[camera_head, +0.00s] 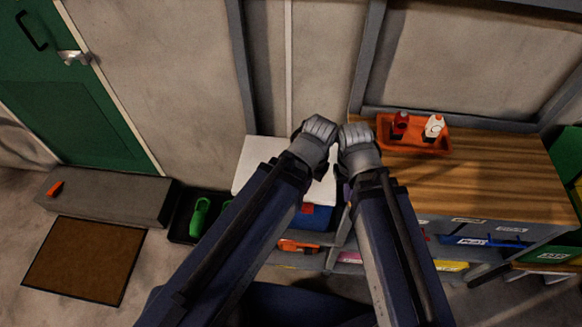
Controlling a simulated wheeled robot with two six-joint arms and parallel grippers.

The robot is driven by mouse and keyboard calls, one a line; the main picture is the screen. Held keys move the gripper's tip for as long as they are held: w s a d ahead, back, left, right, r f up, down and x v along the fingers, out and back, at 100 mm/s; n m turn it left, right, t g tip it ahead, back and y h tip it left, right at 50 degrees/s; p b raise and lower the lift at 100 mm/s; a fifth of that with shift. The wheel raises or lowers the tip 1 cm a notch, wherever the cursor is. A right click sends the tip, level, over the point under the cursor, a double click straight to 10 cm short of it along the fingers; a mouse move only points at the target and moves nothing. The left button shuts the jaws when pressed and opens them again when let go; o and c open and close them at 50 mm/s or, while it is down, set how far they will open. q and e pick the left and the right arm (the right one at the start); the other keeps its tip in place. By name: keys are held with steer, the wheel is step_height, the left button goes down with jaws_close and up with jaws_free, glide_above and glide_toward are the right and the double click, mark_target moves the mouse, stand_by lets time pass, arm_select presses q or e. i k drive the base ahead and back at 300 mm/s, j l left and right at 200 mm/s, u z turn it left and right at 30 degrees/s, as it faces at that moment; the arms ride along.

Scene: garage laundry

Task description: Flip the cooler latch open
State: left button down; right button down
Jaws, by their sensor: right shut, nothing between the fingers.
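The cooler's flat white lid (255,160) shows in the head view, left of the wooden workbench. A bit of its blue body (314,218) shows below, between my forearms. I cannot make out the latch; my arms cover much of the cooler's front. My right gripper (357,143) is at the cooler's right side, by the bench's left edge, shut and empty. My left gripper (318,132) is over the lid's right part, close beside the right one. Its fingers cannot be made out.
The workbench (490,170) holds an orange tray (413,147) with a red bottle (399,124) and a white bottle (433,128). Labelled bins sit below. At left are a green door (75,115), a grey step (105,197), a brown mat (84,260) and green shoes (200,217).

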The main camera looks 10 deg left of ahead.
mark_target(307, 209)
steer(key=k+j+z, duration=0.15)
steer(key=j, duration=0.25)
steer(key=j+z, duration=0.15)
steer(key=j, duration=0.25)
steer(key=k+j+z, duration=0.1)
steer(key=j, duration=0.3)
steer(key=k+j+z, duration=0.15)
steer(key=j, duration=0.2)
steer(key=k+j+z, duration=0.15)
steer(key=j, duration=0.2)
steer(key=k+j+z, duration=0.15)
steer(key=j, duration=0.2)
